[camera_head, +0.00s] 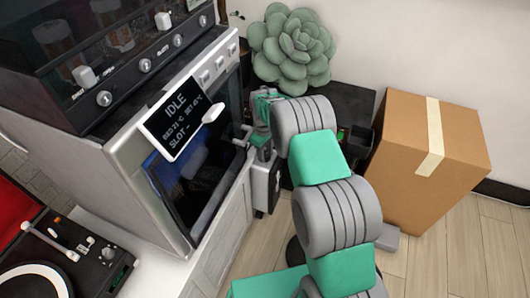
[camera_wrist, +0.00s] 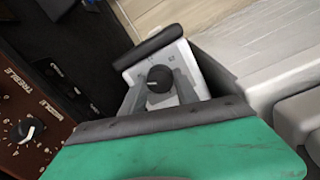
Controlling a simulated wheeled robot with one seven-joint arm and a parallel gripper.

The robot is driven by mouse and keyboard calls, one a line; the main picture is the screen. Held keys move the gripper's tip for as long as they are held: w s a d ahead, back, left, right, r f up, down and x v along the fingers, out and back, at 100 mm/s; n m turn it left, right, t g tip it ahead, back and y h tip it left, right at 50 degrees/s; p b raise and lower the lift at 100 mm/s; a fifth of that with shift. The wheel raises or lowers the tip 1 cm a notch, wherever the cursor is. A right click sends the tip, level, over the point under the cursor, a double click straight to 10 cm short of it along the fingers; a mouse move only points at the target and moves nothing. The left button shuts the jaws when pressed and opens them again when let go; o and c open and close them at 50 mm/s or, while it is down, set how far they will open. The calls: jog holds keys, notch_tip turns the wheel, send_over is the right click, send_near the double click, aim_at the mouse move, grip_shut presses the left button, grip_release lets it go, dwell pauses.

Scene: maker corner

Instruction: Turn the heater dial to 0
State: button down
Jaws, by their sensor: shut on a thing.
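The heater (camera_head: 264,184) is a small white box standing low between the oven cabinet and the dark shelf in the head view. In the wrist view its white top panel (camera_wrist: 178,53) carries a round black dial (camera_wrist: 159,79) with a short light pointer mark. The panel's printed marks are too small to read, so I cannot tell the setting. My gripper (camera_wrist: 160,88) is over the panel, its grey fingers on both sides of the dial and shut on it. In the head view my gripper (camera_head: 262,150) reaches down to the heater, and the dial is hidden.
A cabinet with an oven (camera_head: 190,185) and a tilted display (camera_head: 181,118) stands close left. A cardboard box (camera_head: 420,165) is on the right, and a green succulent (camera_head: 292,46) behind. A brown amplifier panel with knobs (camera_wrist: 25,130) shows at left in the wrist view.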

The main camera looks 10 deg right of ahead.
jog(key=shift+r, duration=0.1)
jog(key=n+p, duration=0.1)
jog(key=n, duration=0.4)
jog(key=shift+d+n, duration=0.1)
jog(key=shift+n, duration=0.3)
jog(key=n, duration=0.6)
jog(key=shift+w+d+y+p, duration=0.1)
jog(key=shift+y+p, duration=0.2)
jog(key=shift+p, duration=0.1)
jog(key=n, duration=0.6)
jog(key=n+b, duration=0.1)
jog(key=n, duration=0.4)
jog(key=shift+w+n, duration=0.15)
jog(key=shift+n, duration=0.15)
jog(key=c, duration=1.2)
grip_release()
jog(key=shift+c, duration=0.2)
jog(key=o, duration=0.3)
